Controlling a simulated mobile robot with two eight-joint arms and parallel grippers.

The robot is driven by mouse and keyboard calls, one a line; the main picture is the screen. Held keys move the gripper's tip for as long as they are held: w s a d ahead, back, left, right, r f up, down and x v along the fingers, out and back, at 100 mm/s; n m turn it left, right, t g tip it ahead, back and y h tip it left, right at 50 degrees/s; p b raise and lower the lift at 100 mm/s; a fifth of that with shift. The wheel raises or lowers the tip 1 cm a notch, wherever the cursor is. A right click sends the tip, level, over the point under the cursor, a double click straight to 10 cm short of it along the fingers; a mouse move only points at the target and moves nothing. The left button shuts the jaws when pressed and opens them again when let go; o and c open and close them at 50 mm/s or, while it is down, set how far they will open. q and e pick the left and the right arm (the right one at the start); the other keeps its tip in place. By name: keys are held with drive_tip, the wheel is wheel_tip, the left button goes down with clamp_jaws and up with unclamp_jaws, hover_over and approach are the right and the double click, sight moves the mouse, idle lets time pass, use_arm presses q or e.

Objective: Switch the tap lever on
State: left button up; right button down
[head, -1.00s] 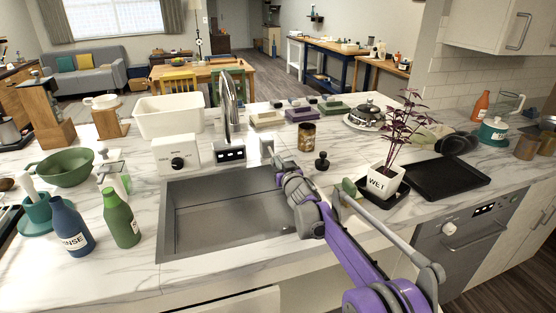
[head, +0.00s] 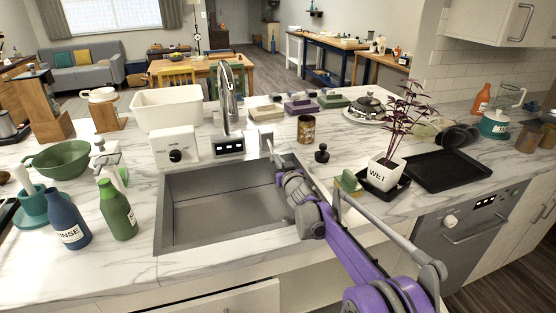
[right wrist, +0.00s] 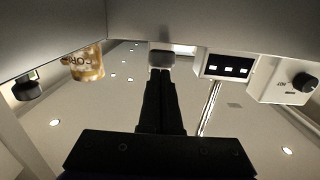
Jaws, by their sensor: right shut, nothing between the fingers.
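The silver tap (head: 228,95) stands upright behind the grey sink. A short pale lever (head: 266,143) stands just right of its base. My right gripper (head: 276,160) reaches over the sink from the right, with its tips close to the lever. In the right wrist view, the dark fingers (right wrist: 160,75) are together and empty. Their tips overlap the lower edge of a grey block (right wrist: 161,58), which looks like the lever. I cannot tell whether they touch. The tap shows there as a bright pole (right wrist: 210,110) to the right. My left gripper is out of view.
A white dial box (head: 175,147) and a panel with three lit squares (head: 228,147) stand behind the sink (head: 220,210). A brown can (head: 306,129) and black knob (head: 322,153) are to the right. A potted plant (head: 384,175) and bottles (head: 117,210) flank the sink.

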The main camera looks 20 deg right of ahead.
drive_tip(key=s, duration=0.7)
drive_tip(key=shift+r, duration=0.25)
drive_tip(key=shift+d, duration=0.1)
